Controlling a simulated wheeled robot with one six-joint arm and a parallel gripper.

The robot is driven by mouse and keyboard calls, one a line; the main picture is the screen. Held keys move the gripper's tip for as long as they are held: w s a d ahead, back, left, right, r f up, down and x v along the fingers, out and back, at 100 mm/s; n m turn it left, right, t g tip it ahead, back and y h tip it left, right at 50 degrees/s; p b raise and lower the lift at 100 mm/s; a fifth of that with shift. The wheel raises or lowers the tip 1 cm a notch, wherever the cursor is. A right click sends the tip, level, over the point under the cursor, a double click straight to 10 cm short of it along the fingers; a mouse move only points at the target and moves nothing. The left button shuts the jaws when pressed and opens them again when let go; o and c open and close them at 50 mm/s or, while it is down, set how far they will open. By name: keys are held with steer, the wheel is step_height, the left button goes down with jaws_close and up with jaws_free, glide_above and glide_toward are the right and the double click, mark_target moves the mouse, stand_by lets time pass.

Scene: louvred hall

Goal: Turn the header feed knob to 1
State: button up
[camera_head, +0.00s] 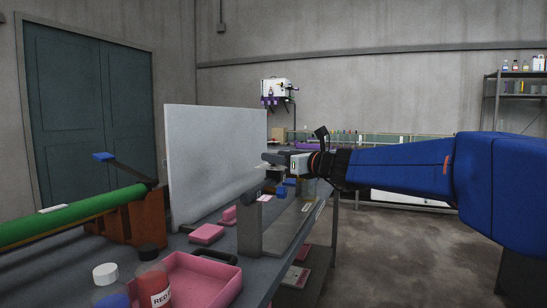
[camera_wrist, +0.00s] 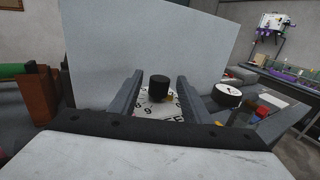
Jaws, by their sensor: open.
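In the wrist view a black round knob (camera_wrist: 159,86) stands up from a white dial plate (camera_wrist: 152,108) with black numerals. Part of a word shows at the plate's near edge. My gripper (camera_wrist: 159,84) is open, with one finger to the left and one to the right of the knob. Gaps show between the fingers and the knob, and nothing is gripped. I cannot read which numeral the knob points to. In the head view my gripper (camera_head: 272,160) is over the bench, and I cannot make out the knob there.
A tall white panel (camera_head: 215,155) stands on the bench. A white-faced round gauge (camera_wrist: 228,92) is right of the knob. A pink tray (camera_head: 195,285), small pink boxes (camera_head: 207,233), a jar labelled RED (camera_head: 153,285) and a green pipe (camera_head: 75,217) are nearer. Open floor is at right.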

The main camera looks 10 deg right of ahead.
steer(key=shift+x, duration=1.05)
steer(key=c, duration=1)
steer(key=shift+c, duration=0.2)
steer(key=shift+y, duration=0.3)
steer(key=shift+d+n+g+y, duration=0.15)
steer(key=shift+n+g+y, duration=0.95)
steer(key=shift+n+y, duration=0.25)
steer(key=shift+n+g+y, duration=1.45)
steer(key=shift+g+y, duration=0.2)
steer(key=shift+g, duration=0.35)
